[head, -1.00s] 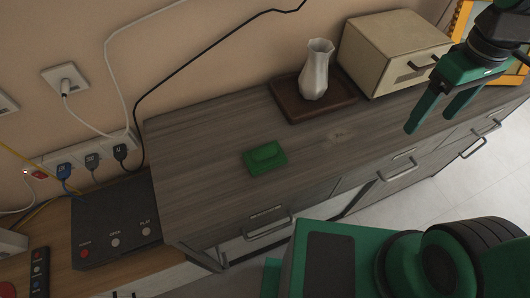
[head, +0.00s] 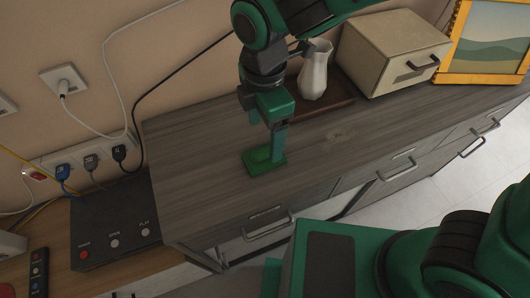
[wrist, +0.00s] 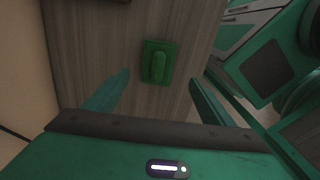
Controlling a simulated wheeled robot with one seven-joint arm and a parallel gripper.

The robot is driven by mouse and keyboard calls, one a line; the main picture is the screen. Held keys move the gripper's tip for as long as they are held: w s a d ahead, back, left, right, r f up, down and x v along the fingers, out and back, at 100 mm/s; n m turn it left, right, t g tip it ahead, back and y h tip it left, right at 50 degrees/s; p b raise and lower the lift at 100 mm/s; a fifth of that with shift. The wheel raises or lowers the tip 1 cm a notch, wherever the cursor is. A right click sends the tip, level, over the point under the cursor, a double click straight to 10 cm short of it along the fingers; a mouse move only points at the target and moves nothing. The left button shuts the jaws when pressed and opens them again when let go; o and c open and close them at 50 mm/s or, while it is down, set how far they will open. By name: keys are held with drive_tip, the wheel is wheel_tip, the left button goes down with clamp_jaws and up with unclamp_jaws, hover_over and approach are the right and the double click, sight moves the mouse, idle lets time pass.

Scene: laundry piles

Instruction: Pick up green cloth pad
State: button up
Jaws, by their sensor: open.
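The green cloth pad (head: 257,161) lies flat on the grey wooden cabinet top (head: 190,170), near its front edge. It has a raised green strip on top. In the wrist view the pad (wrist: 158,62) lies ahead, between the lines of the two fingers. My gripper (head: 267,140) is open and points down over the pad in the head view, with one finger partly covering it. In the wrist view my gripper (wrist: 155,95) shows its fingers apart with nothing between them. Whether the fingertips touch the pad or cabinet top cannot be told.
A white vase (head: 314,72) stands on a dark tray (head: 338,108) behind my gripper. A beige box (head: 385,55) and a yellow picture frame (head: 447,45) stand farther right. A black device (head: 112,225) is at left. The cabinet top around the pad is clear.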

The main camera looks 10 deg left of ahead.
sight(264, 150)
drive_tip(key=shift+w+a+f, duration=0.1)
drive_tip(key=shift+f, duration=2.05)
drive_tip(key=shift+w+a+f, duration=0.1)
drive_tip(key=shift+f, duration=2.05)
drive_tip(key=c, duration=1.2)
